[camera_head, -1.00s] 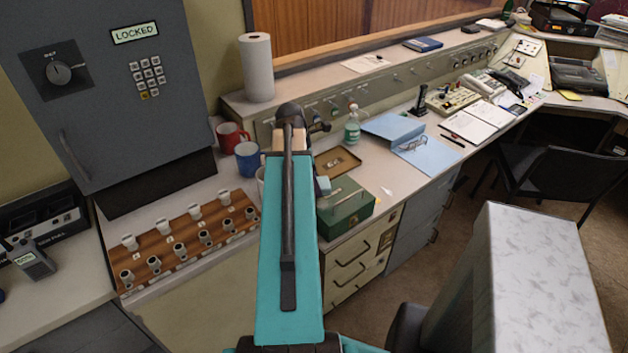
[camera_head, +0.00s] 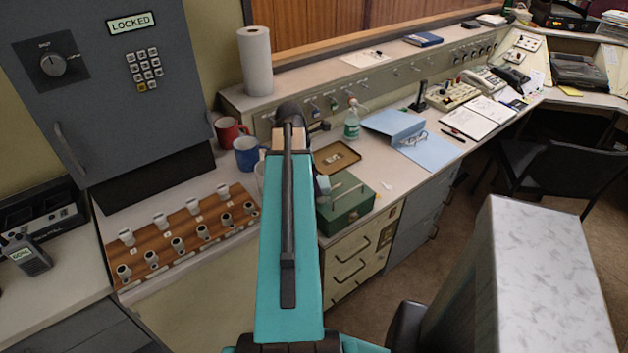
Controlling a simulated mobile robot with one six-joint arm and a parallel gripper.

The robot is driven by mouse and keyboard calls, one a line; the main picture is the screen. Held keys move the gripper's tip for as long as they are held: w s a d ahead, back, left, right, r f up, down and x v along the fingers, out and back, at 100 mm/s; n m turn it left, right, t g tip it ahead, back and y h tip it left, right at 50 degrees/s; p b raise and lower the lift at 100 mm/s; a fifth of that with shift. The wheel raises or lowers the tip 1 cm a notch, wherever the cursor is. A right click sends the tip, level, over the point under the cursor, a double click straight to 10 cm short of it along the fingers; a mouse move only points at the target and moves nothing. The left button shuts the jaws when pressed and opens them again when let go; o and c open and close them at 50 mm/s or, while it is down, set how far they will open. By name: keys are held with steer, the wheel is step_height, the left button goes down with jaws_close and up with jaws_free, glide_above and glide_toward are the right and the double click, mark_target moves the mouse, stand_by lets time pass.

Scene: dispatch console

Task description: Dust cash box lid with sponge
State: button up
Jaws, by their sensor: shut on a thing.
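The green cash box (camera_head: 345,213) stands on the counter just right of my arm, its lid closed with a pale handle on top. My teal arm reaches forward over the counter and hides the box's left side. My gripper (camera_head: 320,176) is mostly hidden behind the arm; only a little shows at the arm's right edge, by the left side of the lid. A small pale blue-grey block (camera_head: 322,185) shows there, seemingly the sponge in the shut gripper. Whether it touches the lid cannot be told.
A brown tray (camera_head: 350,151) lies behind the box, with a green-labelled bottle (camera_head: 352,124) and a blue folder (camera_head: 396,124) beyond. Red (camera_head: 228,131) and blue mugs (camera_head: 246,153) and a wooden rack (camera_head: 178,222) stand left. A paper roll (camera_head: 256,62) stands on the ledge.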

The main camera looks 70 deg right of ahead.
steer(key=shift+f+b, duration=0.3)
steer(key=shift+f, duration=0.7)
stand_by(0.6)
steer(key=shift+s, duration=0.1)
steer(key=shift+s+a+p, duration=0.4)
steer(key=shift+s+a, duration=0.1)
steer(key=shift+s, duration=0.15)
steer(key=shift+s+a+p, duration=0.35)
steer(key=shift+s+a, duration=0.1)
steer(key=shift+s, duration=0.2)
steer(key=shift+s, duration=0.1)
